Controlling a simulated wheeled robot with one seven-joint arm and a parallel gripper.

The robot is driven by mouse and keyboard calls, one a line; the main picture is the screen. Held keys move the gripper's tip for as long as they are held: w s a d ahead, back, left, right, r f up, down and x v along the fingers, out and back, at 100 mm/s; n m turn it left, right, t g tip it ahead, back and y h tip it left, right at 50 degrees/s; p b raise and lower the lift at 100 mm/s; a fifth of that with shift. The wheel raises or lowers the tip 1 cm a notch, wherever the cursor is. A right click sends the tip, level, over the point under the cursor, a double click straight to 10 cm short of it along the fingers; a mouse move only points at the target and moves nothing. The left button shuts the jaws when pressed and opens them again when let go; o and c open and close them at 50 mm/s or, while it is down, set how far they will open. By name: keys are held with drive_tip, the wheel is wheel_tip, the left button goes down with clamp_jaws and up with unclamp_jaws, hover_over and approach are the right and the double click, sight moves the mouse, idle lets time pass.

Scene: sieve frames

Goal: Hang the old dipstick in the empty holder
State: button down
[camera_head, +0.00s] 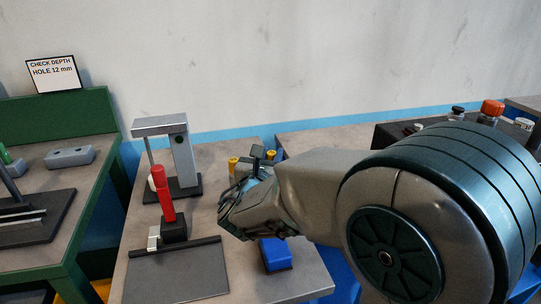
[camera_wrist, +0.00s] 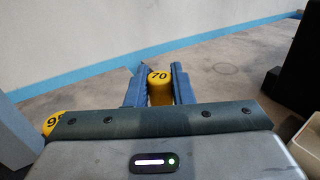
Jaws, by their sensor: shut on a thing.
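My gripper (camera_wrist: 159,86) is shut on a yellow round-topped piece marked 70 (camera_wrist: 159,77), with one blue-grey finger on each side of it. In the head view my gripper (camera_head: 262,160) is beyond the middle of the grey table, with a yellow top (camera_head: 271,154) at its fingers. A second yellow top, marked with a number starting with 9 (camera_wrist: 55,122), shows at the left edge of the wrist view. A yellow top (camera_head: 233,162) also stands just left of my gripper in the head view. The lower part of the held piece is hidden. I cannot tell which thing is the empty holder.
A grey stand with an overhanging arm (camera_head: 182,155) and a red upright handle on a black block (camera_head: 165,197) stand left of my gripper. A blue block (camera_head: 275,252) lies in front. A dark box with knobs (camera_head: 395,132) is at right. A green bench (camera_head: 85,215) is at left.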

drive_tip(key=c, duration=1.2)
unclamp_jaws()
drive_tip(key=p+v, duration=0.1)
drive_tip(key=v, duration=1.3)
drive_tip(key=shift+w, duration=0.1)
